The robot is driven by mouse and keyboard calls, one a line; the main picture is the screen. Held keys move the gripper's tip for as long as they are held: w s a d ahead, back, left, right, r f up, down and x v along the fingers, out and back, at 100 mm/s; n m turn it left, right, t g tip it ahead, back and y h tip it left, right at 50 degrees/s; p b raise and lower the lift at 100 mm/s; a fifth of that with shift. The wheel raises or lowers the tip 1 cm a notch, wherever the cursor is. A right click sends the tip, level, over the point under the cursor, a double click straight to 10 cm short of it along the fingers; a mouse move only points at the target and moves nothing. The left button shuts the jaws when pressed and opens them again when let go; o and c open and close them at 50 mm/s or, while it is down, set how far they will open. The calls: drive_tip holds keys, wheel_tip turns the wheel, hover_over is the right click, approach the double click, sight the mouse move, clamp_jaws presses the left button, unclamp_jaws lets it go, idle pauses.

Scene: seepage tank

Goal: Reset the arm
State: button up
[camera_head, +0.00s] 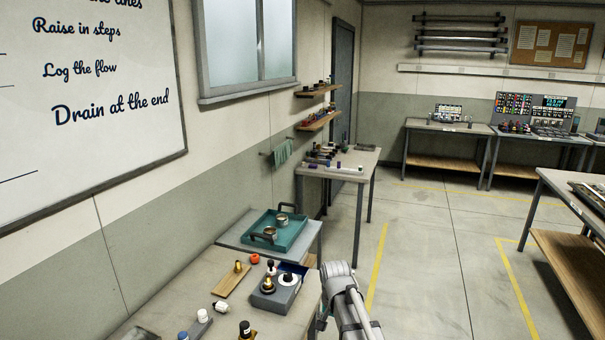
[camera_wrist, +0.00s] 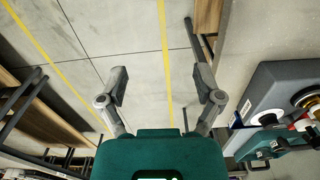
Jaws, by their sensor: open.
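My gripper (camera_wrist: 162,88) is open and empty in the wrist view, its two fingers spread apart over the bare floor. In the head view my arm shows at the bottom centre, beside the right edge of the near table (camera_head: 228,318); the fingertips are not clear there. In the wrist view a grey block with round fittings (camera_wrist: 268,92) lies to the right of the gripper, apart from it. The same kind of grey block (camera_head: 276,292) stands on the near table in the head view.
A teal tray (camera_head: 254,244) with metal cups stands behind the near table. A wooden strip (camera_head: 231,281) and a red round item (camera_head: 255,258) lie nearby. Another bench (camera_head: 345,176) stands farther back. The floor (camera_head: 440,270) to the right is clear, with yellow lines.

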drive_tip(key=s+d+f+n+b, duration=0.3)
drive_tip(key=s+d, duration=0.5)
drive_tip(key=s, duration=0.5)
drive_tip(key=shift+d+f+n+b, duration=0.25)
drive_tip(key=shift+f+n+b, duration=0.1)
drive_tip(key=shift+f+n, duration=0.45)
